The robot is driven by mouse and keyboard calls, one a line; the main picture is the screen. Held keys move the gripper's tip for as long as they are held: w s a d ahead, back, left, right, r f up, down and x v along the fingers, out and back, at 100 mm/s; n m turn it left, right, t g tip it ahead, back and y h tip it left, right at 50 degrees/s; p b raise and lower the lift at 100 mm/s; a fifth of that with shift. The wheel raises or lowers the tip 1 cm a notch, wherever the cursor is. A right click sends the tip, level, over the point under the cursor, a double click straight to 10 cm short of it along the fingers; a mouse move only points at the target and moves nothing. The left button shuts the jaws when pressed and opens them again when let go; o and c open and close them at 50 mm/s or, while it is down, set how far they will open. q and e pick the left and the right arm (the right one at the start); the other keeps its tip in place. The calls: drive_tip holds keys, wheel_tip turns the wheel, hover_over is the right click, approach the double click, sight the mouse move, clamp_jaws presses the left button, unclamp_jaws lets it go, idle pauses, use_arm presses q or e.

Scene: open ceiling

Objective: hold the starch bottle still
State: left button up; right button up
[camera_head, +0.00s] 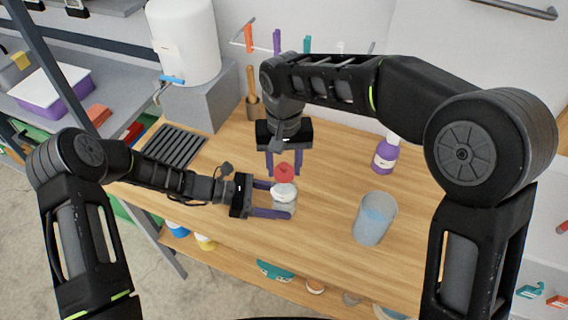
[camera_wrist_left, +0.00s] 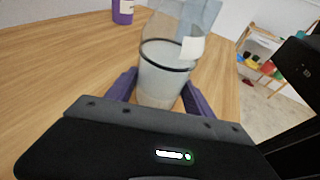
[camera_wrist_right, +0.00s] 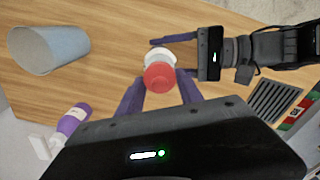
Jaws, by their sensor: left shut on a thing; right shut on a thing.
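In the left wrist view the clear body (camera_wrist_left: 160,78) sits between the fingers with pale contents. My right gripper (camera_head: 284,165) comes from behind and above, shut on the red cap. In the right wrist view the red cap (camera_wrist_right: 160,76) is between its fingertips. The bottle's lower part is partly hidden by the left fingers.
A purple bottle (camera_head: 385,153) is farther back. A white tank (camera_head: 184,42) on a grey block and a dark drain grate (camera_head: 174,147) are at the left. The table (camera_head: 325,185) between bottle and beaker is clear.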

drive_tip(key=shift+f, duration=0.7)
idle(0.5)
drive_tip(key=o, duration=1.8)
drive_tip(key=shift+o, duration=0.2)
drive_tip(key=shift+r, duration=3)
